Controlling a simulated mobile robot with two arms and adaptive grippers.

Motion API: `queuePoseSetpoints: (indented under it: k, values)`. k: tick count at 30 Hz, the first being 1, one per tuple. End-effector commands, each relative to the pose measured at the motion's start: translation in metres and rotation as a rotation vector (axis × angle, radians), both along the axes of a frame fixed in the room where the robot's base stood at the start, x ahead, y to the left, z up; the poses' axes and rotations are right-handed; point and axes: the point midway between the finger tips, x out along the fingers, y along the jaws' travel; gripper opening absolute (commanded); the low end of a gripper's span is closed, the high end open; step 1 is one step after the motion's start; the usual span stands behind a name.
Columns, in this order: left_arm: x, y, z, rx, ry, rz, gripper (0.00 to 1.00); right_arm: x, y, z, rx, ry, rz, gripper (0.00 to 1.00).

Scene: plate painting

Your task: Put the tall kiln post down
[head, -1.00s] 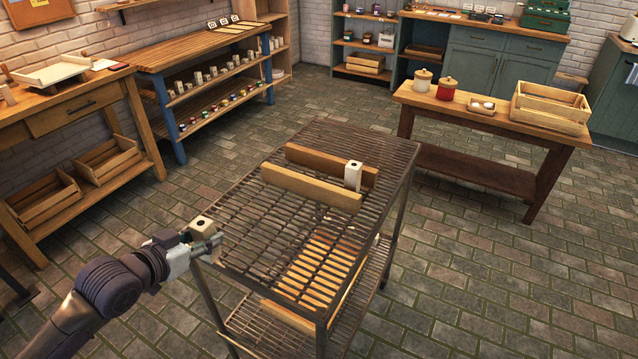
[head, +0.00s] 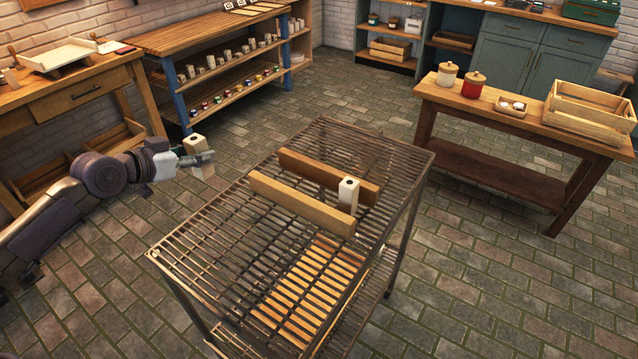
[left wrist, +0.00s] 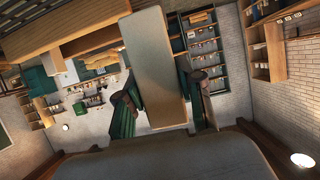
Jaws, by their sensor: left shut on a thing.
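My left gripper (head: 202,160) is shut on a tall kiln post (head: 197,146), a pale square post with a dark hole in its top end. It is held slightly tilted, up in the air, and appears beyond the left edge of the metal rack cart (head: 215,235). In the left wrist view the post (left wrist: 155,75) runs between the two dark fingers. A second pale post (head: 347,196) stands upright on the cart top, between two wooden bars. My right gripper is not in view.
The front wooden bar (head: 300,203) and back wooden bar (head: 325,174) lie on the cart's right half. The cart's left half is bare grating. A blue-legged shelf table (head: 195,38) stands behind, a wooden table (head: 500,115) at right. Floor lies between them.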

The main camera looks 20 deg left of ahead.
Motion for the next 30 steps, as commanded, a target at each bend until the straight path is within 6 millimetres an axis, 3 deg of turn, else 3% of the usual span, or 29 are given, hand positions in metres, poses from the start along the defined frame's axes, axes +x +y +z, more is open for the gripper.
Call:
queuePoseSetpoints:
  k: [4, 11, 15, 24, 30]
  values:
    - [0.006, -0.018, -0.007, -0.008, -0.003, -0.003, 0.0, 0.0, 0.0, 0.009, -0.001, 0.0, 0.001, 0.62]
    - [0.023, -0.069, -0.037, -0.01, -0.003, -0.003, 0.0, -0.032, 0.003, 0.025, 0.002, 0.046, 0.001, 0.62]
    - [0.032, -0.094, -0.055, -0.008, -0.001, -0.002, 0.0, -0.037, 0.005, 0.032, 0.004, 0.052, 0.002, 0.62]
    - [0.037, -0.11, -0.08, -0.003, 0.002, 0.0, 0.0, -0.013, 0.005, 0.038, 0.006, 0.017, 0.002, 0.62]
    - [0.037, -0.109, -0.107, -0.001, 0.002, 0.001, 0.0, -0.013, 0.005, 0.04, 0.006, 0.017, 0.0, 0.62]
